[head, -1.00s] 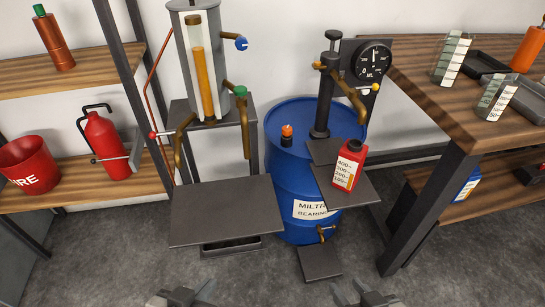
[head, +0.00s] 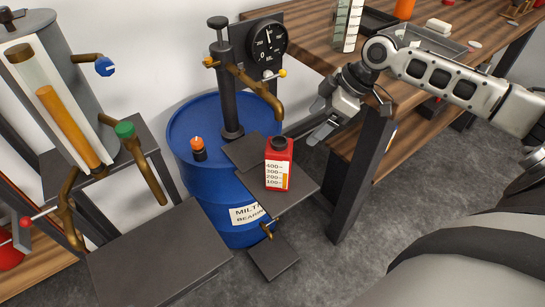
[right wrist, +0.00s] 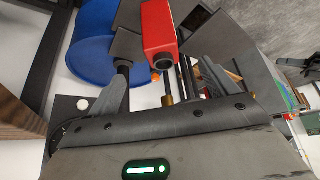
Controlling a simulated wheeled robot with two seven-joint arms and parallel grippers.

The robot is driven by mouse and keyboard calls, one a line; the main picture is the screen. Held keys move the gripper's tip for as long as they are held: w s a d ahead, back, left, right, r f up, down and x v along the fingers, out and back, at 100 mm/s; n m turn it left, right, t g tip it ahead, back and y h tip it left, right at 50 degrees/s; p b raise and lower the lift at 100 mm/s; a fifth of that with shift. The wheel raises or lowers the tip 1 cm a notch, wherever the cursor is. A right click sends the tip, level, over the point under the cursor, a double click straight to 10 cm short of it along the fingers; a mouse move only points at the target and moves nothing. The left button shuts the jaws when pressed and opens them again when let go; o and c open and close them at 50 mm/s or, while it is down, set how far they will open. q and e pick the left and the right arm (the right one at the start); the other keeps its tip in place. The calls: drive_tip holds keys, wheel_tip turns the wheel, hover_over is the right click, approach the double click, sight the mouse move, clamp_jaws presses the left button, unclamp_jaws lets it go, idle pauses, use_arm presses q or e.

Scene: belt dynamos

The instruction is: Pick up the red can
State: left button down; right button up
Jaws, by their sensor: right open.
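The red can (head: 279,158) is a small red jug with a dark cap and a white scale label. It stands upright on a dark plate (head: 300,190) in front of the blue barrel. My right gripper (head: 314,122) is open and empty, to the right of the can and apart from it. In the right wrist view the can (right wrist: 158,30) shows ahead, between the spread fingers of my right gripper (right wrist: 164,75). My left gripper is not in view.
A brass spout (head: 262,92) of the pump with a dial gauge (head: 266,42) hangs just above and behind the can. The blue barrel (head: 190,130) stands behind. A wooden table (head: 385,100) with a dark leg is close to my right arm. A dark platform (head: 160,262) lies at left.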

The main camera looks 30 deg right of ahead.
sight(291, 147)
drive_tip(key=x, duration=1)
drive_tip(key=shift+s+b, duration=0.1)
drive_tip(key=shift+b, duration=0.2)
drive_tip(key=shift+x, duration=2.7)
drive_tip(key=c, duration=1.3)
drive_tip(key=shift+r, duration=0.1)
drive_tip(key=shift+c, duration=1.3)
drive_tip(key=shift+r, duration=0.15)
